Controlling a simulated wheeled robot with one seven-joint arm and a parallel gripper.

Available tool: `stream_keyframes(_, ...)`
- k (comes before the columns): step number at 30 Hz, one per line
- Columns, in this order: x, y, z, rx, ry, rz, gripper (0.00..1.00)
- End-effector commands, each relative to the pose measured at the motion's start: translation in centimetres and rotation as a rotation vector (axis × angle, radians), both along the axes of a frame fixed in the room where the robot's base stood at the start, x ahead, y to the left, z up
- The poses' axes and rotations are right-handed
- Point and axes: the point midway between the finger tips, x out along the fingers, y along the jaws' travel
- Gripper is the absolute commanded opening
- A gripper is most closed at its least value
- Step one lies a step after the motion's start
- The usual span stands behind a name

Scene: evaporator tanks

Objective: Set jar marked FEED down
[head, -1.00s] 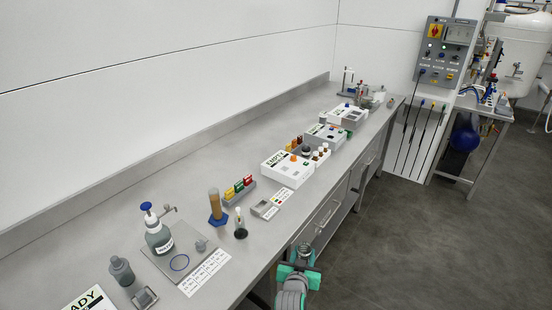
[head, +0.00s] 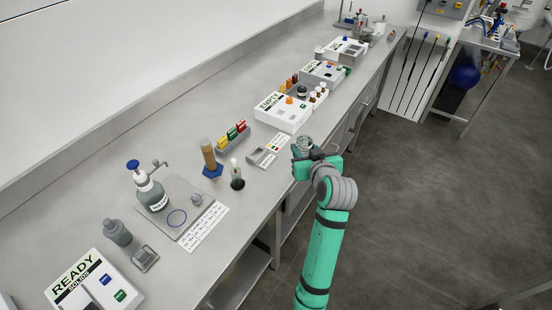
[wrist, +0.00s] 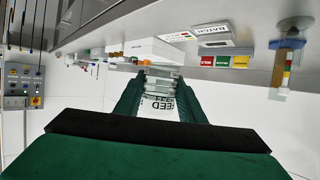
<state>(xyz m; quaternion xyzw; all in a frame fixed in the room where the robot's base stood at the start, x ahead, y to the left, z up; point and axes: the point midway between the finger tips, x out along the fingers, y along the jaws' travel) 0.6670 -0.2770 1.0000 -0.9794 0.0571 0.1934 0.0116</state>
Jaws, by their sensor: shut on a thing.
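The clear glass jar marked FEED (wrist: 159,100) is between the fingers of my gripper (wrist: 158,92) in the wrist view, with its label partly showing. My gripper (head: 310,158) is shut on the jar. In the head view the jar (head: 304,146) shows at the gripper's tip, at the front edge of the steel bench (head: 110,190). I cannot tell whether its base touches anything. The lower part of the jar is hidden by the gripper in the head view.
A white box marked EMPTY (head: 283,112) stands just behind the jar. A BATCH plate (head: 262,155), a rack of coloured blocks (head: 232,137) and a brown cylinder on a blue base (head: 208,158) lie to the left. A pump bottle (head: 150,192) stands farther left.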

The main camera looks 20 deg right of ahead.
Motion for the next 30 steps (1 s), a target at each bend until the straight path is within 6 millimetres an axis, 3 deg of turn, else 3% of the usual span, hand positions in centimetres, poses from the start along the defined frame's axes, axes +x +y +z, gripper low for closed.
stream_keyframes(5,0.7,3.8,-1.8,0.0,0.001,0.001,0.0)
stream_keyframes(12,1.2,6.5,-5.5,0.0,0.001,-0.005,0.0)
stream_keyframes(22,1.6,8.4,-7.9,0.0,0.001,-0.005,0.0)
stream_keyframes(30,1.6,8.1,-10.6,-0.001,-0.001,-0.008,0.0)
